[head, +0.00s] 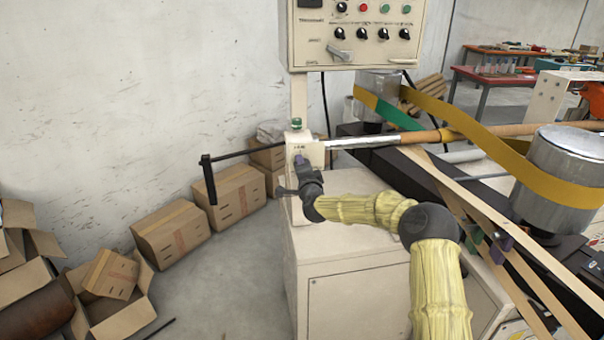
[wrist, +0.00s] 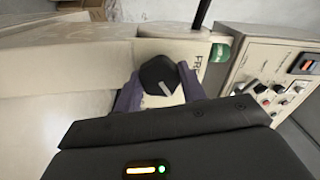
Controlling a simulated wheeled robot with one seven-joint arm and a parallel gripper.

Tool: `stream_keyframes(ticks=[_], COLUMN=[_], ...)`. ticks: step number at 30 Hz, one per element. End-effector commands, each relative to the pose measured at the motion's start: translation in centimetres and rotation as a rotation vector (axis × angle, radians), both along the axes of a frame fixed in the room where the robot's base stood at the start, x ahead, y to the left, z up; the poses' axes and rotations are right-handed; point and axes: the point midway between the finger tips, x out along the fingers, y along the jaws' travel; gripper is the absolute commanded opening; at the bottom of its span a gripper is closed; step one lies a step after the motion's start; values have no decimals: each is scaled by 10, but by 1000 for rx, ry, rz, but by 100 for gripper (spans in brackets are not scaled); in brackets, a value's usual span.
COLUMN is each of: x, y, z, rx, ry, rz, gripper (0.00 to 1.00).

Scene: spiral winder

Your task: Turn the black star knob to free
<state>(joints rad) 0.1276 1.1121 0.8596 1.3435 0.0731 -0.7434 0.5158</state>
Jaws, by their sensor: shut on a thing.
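The black star knob (wrist: 157,74) sits on the cream face of the machine's housing (wrist: 118,52) in the wrist view, with a pale pointer mark on its lower part. Lettering beginning "FR" shows on the panel to its right, partly covered. My gripper (wrist: 158,88) is shut on the knob, with one dark purple finger on each side. In the head view my gripper (head: 299,168) is at the front of the cream housing (head: 305,150), below the small lettering. The knob is hidden there behind my gripper and wrist.
A black crank handle (head: 210,178) sticks out left of the housing. A control panel (head: 358,35) stands above, and a green button (wrist: 220,52) is near the knob. A shaft (head: 365,142) and yellow belt (head: 480,135) run right. Cardboard boxes (head: 170,233) line the wall.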

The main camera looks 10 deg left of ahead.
Motion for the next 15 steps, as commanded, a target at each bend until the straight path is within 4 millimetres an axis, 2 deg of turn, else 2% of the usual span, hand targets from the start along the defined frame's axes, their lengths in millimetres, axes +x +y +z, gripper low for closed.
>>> stream_keyframes(ticks=[15], x=[0], y=[-1], z=[-3], rx=[-474], ry=[-136], rz=[-1], gripper=[18])
